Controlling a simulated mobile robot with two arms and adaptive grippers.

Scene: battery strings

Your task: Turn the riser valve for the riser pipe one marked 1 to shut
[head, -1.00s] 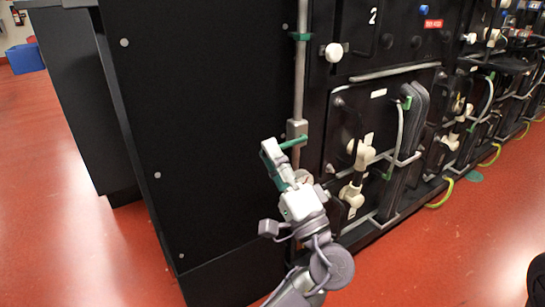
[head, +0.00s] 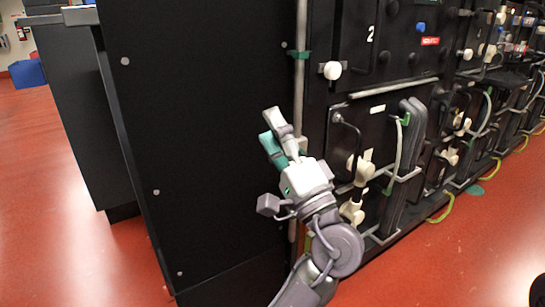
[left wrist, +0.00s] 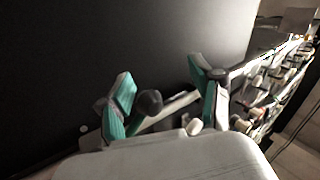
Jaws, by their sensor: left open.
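The grey riser pipe (head: 300,85) runs upright along the front corner of the black cabinet. My left gripper (head: 269,126) is open in front of it, with its fingers pointing up. The gripper covers the stretch of pipe where the valve body and green lever sit, so the valve and its setting are hidden in the head view. In the left wrist view the open fingers (left wrist: 165,98) stand on either side of a grey pipe (left wrist: 180,106). No lever can be made out there. No mark 1 is readable. My right gripper is not in view.
The black cabinet side (head: 200,130) stands close behind my left gripper. The red floor (head: 75,190) is clear at the left.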

